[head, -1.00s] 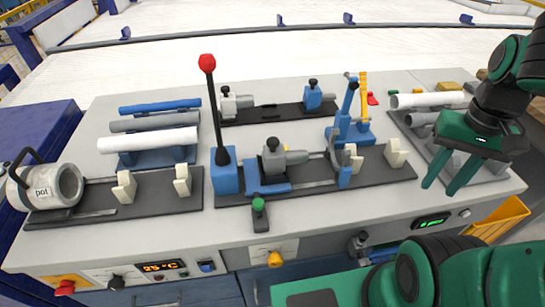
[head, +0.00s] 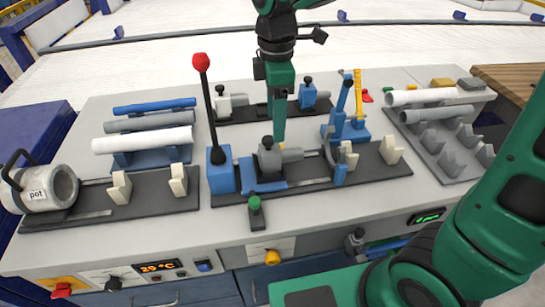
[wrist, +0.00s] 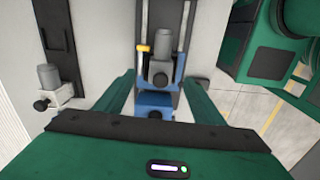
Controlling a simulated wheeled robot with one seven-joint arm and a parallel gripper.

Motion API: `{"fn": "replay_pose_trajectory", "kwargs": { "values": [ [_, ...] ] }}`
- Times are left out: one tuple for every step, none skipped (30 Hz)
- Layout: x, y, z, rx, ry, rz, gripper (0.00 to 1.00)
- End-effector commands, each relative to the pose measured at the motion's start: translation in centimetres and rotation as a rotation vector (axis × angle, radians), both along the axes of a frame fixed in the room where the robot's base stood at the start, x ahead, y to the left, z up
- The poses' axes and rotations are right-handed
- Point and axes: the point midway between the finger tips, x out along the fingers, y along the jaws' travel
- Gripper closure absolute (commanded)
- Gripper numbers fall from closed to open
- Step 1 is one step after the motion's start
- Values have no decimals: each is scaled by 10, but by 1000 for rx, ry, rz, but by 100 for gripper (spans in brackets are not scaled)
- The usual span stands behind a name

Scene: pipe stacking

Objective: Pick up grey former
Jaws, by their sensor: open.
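The grey former (head: 270,157), a block with a black knob on top and a grey cylinder to its right, sits on the middle black rail by a blue clamp. In the wrist view the grey former (wrist: 160,68) shows ahead between my fingers, with a blue block (wrist: 155,103) on its near side. My gripper (head: 279,142) points down over the former. In the wrist view my gripper (wrist: 157,80) is open and empty, with one finger on each side of the former. In the head view the fingers overlap, and I cannot tell whether they touch it.
A tall lever with a red knob (head: 200,63) stands left of the former. A blue toggle clamp (head: 338,125) stands to its right. The back rail holds a white former (head: 224,101) and a blue one (head: 308,97). Pipes lie in racks at both sides; a pot (head: 50,188) sits far left.

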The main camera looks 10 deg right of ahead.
Motion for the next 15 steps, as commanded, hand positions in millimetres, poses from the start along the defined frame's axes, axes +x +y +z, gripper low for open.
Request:
{"fn": "replay_pose_trajectory", "kwargs": {
  "values": [
    [0,7,-2,0,2,30,38],
    [0,9,-4,1,3,43,38],
    [0,11,-8,1,4,51,38],
    [0,11,-11,1,4,54,38],
    [1,11,-16,1,4,55,38],
    [0,10,-22,0,6,53,38],
    [0,10,-27,0,5,52,38],
    [0,9,-32,0,5,51,38],
    [0,9,-37,1,4,50,38],
    [0,9,-41,1,4,49,38],
    [0,9,-45,0,5,49,38],
    [1,9,-49,1,4,48,38],
    [1,9,-51,1,3,48,38],
    [1,8,-53,1,3,48,38],
    [0,8,-55,1,3,47,38]
  ]
}}
